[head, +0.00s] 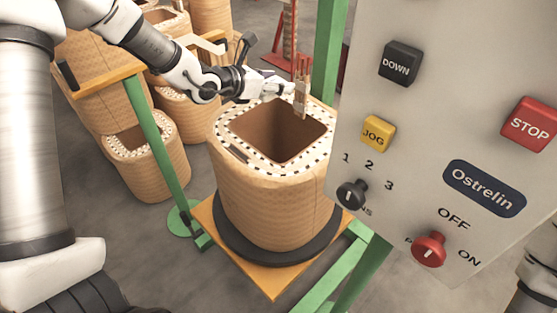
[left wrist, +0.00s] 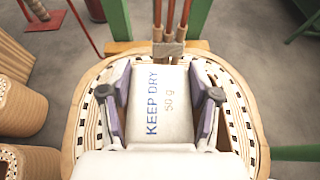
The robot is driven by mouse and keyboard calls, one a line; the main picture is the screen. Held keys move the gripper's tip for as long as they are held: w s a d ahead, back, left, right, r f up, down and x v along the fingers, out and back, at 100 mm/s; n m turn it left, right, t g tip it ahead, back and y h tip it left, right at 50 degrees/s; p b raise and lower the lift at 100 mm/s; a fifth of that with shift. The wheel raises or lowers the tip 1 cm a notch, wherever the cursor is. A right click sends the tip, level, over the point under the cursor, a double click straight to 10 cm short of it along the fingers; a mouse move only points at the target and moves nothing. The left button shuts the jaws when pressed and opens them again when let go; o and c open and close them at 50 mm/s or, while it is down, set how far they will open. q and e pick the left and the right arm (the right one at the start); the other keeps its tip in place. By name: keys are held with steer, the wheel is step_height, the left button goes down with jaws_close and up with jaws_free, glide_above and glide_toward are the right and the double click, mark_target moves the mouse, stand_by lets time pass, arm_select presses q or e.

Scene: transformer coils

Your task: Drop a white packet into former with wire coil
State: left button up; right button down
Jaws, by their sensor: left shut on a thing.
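The former with wire coil (head: 265,200) is a tan, rounded-square hollow body with a dotted top rim and a dark square opening. It stands upright on a black disc. My left gripper (head: 276,87) is above the far part of its rim. In the left wrist view, the gripper (left wrist: 160,103) is shut on a white packet (left wrist: 168,118) printed "KEEP DRY 50 g". The former's rim (left wrist: 240,105) shows around and below the packet, whose body hides most of the opening. My right gripper is out of view.
The former's disc rests on an orange platform (head: 275,285) with green posts (head: 155,140). Copper leads (head: 301,75) rise at the far rim. A grey control panel (head: 450,130) fills the right. Several other formers (head: 145,160) stand at the back left.

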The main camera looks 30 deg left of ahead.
arm_select(q)
steer(key=f+b, duration=0.1)
steer(key=f, duration=0.1)
steer(key=f+b, duration=0.1)
steer(key=f, duration=0.1)
steer(key=shift+w+f, duration=0.2)
steer(key=shift+f, duration=0.45)
steer(key=o, duration=1.2)
steer(key=shift+s, duration=0.1)
steer(key=v, duration=0.7)
steer(key=shift+s+r, duration=0.15)
